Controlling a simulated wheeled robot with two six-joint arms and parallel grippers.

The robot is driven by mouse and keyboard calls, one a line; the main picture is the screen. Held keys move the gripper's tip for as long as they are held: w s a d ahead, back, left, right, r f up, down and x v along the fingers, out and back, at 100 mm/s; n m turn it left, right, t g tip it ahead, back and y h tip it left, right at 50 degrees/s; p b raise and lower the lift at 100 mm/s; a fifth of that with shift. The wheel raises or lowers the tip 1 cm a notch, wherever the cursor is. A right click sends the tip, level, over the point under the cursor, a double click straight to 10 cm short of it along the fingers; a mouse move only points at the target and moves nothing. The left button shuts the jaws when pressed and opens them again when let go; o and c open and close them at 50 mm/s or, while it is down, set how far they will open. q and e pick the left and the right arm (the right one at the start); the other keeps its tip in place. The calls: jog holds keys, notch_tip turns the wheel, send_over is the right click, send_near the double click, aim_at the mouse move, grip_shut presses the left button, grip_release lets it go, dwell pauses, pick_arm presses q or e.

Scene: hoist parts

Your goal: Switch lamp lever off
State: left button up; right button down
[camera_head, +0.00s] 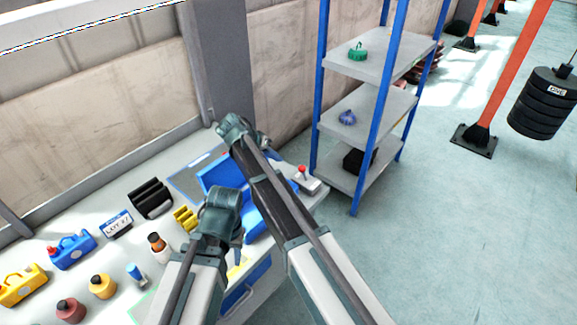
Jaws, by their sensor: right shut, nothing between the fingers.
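A small grey box with a red knob (306,179) sits at the bench's right end; it may be the lamp lever, but its setting is too small to tell. My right arm reaches across the bench, and my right gripper (238,130) is at its far end, near the back edge, up and left of the box. It is shut and empty. My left gripper (221,208) is over the middle of the bench, left of my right arm. Its fingers are mostly hidden behind the wrist. No lamp can be made out clearly.
Blue bins (224,173) lie partly behind my arms. A black rack (150,198), a lot sign (117,224), a blue can (72,249), a yellow can (22,286) and several bottles stand on the left. A blue-post shelf (355,115) stands right of the bench. Open floor lies further right.

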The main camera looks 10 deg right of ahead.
aim_at(304, 172)
pick_arm(q)
notch_tip(304, 172, down, 7)
jog(key=b, duration=0.7)
jog(key=shift+f, duration=0.2)
pick_arm(e)
jog(key=x, duration=0.9)
jog(key=shift+f, duration=0.15)
pick_arm(q)
jog(key=shift+f+b, duration=0.25)
jog(key=shift+b, duration=0.15)
pick_arm(e)
jog(key=shift+w+d+f, duration=0.1)
jog(key=shift+d+f, duration=0.15)
pick_arm(q)
jog(key=shift+r, duration=0.1)
pick_arm(e)
jog(key=shift+r, duration=0.1)
